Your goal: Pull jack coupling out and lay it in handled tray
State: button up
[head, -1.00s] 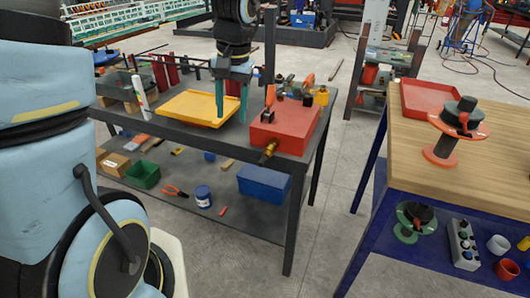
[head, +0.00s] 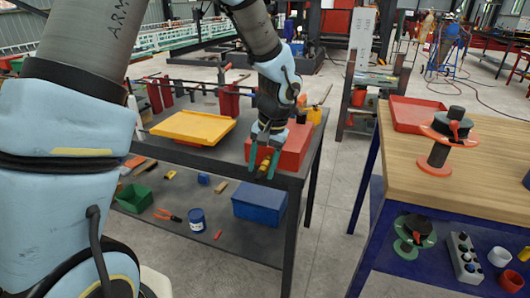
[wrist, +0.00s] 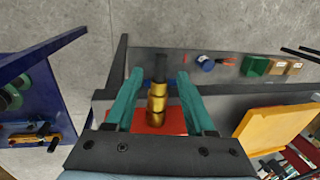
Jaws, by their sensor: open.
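The jack coupling (head: 264,167) is a brass-coloured stepped cylinder with a dark end, sticking out from the front of the red jack box (head: 291,150). In the wrist view the coupling (wrist: 157,98) lies between my teal fingers. My gripper (head: 261,177) is open around it, with a visible gap on each side; it also shows in the wrist view (wrist: 158,76). A yellow tray (head: 190,128) lies on the dark bench left of the box. A red tray (head: 418,113) is on the wooden bench. I cannot make out handles on either tray.
The dark bench's lower shelf holds a blue box (head: 259,203), a blue can (head: 197,219), a green bin (head: 134,197) and pliers (head: 168,215). A flanged red reel (head: 440,140) stands on the wooden bench (head: 480,175). A floor gap separates the benches.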

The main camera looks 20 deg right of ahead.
jog(key=shift+a+f, duration=0.1)
jog(key=shift+f, duration=0.5)
jog(key=shift+w, duration=0.1)
grip_shut()
dwell(0.3)
